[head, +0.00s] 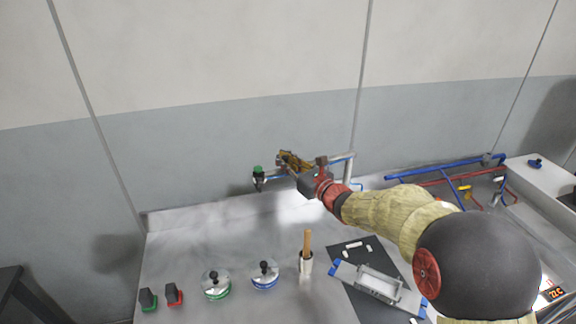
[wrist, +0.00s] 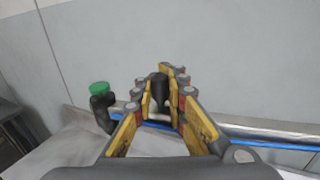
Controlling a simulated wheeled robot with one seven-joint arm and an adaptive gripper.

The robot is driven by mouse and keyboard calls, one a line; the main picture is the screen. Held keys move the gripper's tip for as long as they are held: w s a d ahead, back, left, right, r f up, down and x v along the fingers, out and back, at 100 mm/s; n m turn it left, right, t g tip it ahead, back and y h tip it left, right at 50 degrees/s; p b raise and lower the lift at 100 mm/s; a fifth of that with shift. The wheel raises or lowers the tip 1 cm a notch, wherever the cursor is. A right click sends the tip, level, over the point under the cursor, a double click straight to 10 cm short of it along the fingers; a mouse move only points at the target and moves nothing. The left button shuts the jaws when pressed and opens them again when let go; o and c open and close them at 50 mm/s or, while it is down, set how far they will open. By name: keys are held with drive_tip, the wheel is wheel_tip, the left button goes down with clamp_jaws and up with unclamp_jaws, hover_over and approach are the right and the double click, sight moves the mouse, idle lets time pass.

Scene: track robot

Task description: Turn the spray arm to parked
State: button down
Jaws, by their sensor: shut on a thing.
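The spray arm is a thin blue and silver tube (head: 338,159) along the back wall, largely hidden behind my gripper in the head view. It also shows in the wrist view (wrist: 265,141), passing behind and below the fingers. A black fitting with a green cap (head: 258,170) is at its left end; the cap also shows in the wrist view (wrist: 98,88). My gripper (head: 290,160) is over the tube, right of the green cap. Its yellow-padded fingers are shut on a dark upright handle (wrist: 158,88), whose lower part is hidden.
Blue and red pipework (head: 445,168) is at the right. The wall is close behind my gripper.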

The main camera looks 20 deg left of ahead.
idle(0.3)
drive_tip(key=c, duration=1.9)
unclamp_jaws()
drive_tip(key=shift+o, duration=0.4)
drive_tip(key=v, duration=1.2)
drive_tip(key=shift+w+f, duration=0.1)
